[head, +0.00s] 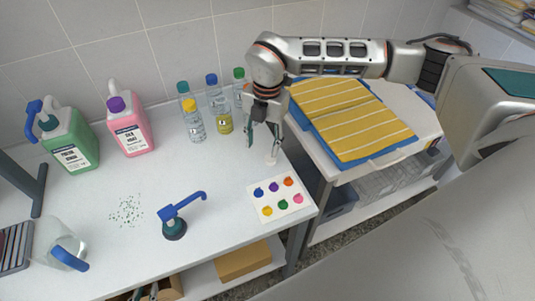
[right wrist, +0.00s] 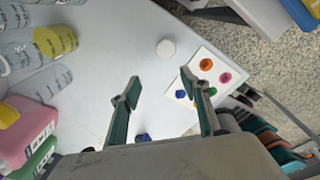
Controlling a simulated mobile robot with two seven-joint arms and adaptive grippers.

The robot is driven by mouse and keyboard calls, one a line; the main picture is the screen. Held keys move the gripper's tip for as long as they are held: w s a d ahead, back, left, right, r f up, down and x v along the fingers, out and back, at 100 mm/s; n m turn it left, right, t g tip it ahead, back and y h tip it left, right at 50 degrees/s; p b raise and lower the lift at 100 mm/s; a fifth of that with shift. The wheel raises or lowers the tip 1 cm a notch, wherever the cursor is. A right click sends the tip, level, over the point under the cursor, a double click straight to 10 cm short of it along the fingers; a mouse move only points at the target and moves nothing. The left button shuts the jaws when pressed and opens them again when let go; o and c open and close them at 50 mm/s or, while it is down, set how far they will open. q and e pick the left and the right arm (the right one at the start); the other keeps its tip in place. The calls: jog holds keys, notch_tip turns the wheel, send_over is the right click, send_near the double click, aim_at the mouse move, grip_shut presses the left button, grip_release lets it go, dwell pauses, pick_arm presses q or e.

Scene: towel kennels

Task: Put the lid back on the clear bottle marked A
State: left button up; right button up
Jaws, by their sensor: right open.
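A small white round lid (head: 271,159) lies on the white table; it also shows in the right wrist view (right wrist: 166,48). My right gripper (head: 263,147) is above the table close to the lid, pointing down. Its fingers are apart and empty; in the right wrist view the gripper (right wrist: 160,82) has the lid just beyond its fingertips, not between them. My left gripper is not in view.
A card with colored paint dots (head: 280,211) lies near the table's right edge. Striped yellow towel (head: 350,115) lies right.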

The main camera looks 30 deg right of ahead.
aim_at(270, 158)
jog(key=d, duration=0.2)
jog(key=w+d+m, duration=0.1)
jog(key=shift+r+h, duration=0.35)
jog(key=shift+h, duration=0.05)
jog(key=shift+s+a, duration=0.1)
jog(key=shift+f, duration=0.1)
jog(key=shift+f, duration=1.2)
jog(key=shift+f, duration=0.1)
jog(key=f, duration=0.5)
jog(key=shift+s+a+p, duration=0.1)
jog(key=shift+s+p, duration=0.1)
jog(key=shift+p, duration=0.1)
jog(key=c, duration=0.8)
